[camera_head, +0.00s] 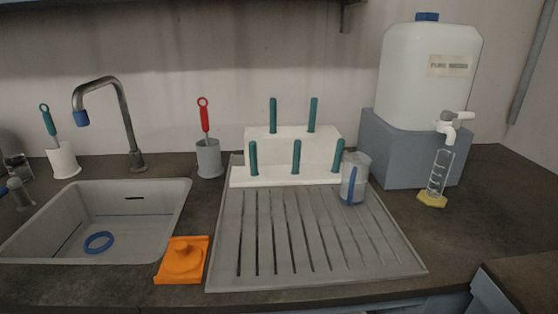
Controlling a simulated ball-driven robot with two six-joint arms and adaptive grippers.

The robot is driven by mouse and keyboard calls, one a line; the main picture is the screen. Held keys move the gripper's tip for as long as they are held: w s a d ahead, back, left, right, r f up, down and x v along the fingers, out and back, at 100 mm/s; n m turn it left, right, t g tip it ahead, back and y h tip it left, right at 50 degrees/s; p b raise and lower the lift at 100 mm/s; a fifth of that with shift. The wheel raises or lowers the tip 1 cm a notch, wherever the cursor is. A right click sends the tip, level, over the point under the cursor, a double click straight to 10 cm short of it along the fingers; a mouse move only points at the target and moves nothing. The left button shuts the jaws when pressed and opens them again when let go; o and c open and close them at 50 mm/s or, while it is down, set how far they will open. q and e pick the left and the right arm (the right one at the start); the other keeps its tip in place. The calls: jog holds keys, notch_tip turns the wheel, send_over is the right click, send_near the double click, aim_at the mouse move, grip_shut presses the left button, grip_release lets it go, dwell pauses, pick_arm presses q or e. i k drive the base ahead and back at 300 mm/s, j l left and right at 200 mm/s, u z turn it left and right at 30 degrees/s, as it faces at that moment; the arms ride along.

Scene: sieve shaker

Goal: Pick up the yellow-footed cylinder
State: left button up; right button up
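The yellow-footed cylinder is a clear graduated cylinder (438,174) with a yellow foot (432,199). It stands upright on the dark counter at the right, in front of the blue-grey stand and under the spigot (450,124) of the large white water container (428,75). Its top is close below the spigot; I cannot tell if they touch. Neither of my grippers is in view.
A drying tray (318,283) with a clear jug (354,178) and a white peg rack (292,143) is left of the cylinder. A sink (160,200), faucet (124,115) and orange object (183,260) are farther left. Counter right of the cylinder is clear.

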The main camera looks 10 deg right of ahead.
aim_at(432, 196)
jog(key=z, duration=1.3)
